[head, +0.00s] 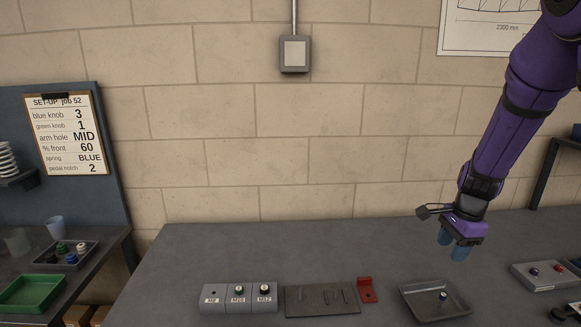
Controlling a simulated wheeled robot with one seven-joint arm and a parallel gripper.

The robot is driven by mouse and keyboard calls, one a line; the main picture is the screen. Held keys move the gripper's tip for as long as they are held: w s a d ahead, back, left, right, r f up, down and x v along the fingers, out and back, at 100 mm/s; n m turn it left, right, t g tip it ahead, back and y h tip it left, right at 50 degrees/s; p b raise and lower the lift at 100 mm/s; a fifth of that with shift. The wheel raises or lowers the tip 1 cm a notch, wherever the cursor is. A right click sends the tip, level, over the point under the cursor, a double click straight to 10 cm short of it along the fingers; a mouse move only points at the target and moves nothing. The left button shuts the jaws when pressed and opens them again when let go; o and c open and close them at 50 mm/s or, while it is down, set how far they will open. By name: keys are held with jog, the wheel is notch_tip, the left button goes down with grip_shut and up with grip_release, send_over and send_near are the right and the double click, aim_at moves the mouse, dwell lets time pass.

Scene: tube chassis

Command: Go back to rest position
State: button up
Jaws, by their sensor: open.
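My gripper (453,246) hangs at the right over the grey workbench, at the end of my purple arm. Its two blue fingertips point down and stand apart, with nothing seen between them. It is above and behind a dark shallow tray (411,301) that holds one small knob-like part (443,296). The gripper looks clear of the tray and the bench top.
On the bench (205,255) stand grey blocks labelled M8 (212,300), M10 and M12, a dark slotted plate (322,300), a red bracket (367,290) and a button box (545,275). A green tray (32,292) and set-up sheet (70,135) are left. The bench's back is clear.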

jog(key=s+a+r+n+t, duration=0.1)
jog(key=s+a+r+n, duration=0.35)
jog(key=r, duration=0.55)
jog(key=s+a+r+n+t, duration=0.1)
jog(key=s+a+r+n, duration=0.1)
jog(key=s+r+n, duration=0.4)
jog(key=s+a+r+n+t, duration=0.2)
jog(key=s+r+n, duration=0.4)
jog(key=s, duration=0.8)
jog(key=shift+s+a+r+n+t+h, duration=0.25)
jog(key=shift+a+n+h, duration=0.2)
jog(key=shift+a, duration=0.25)
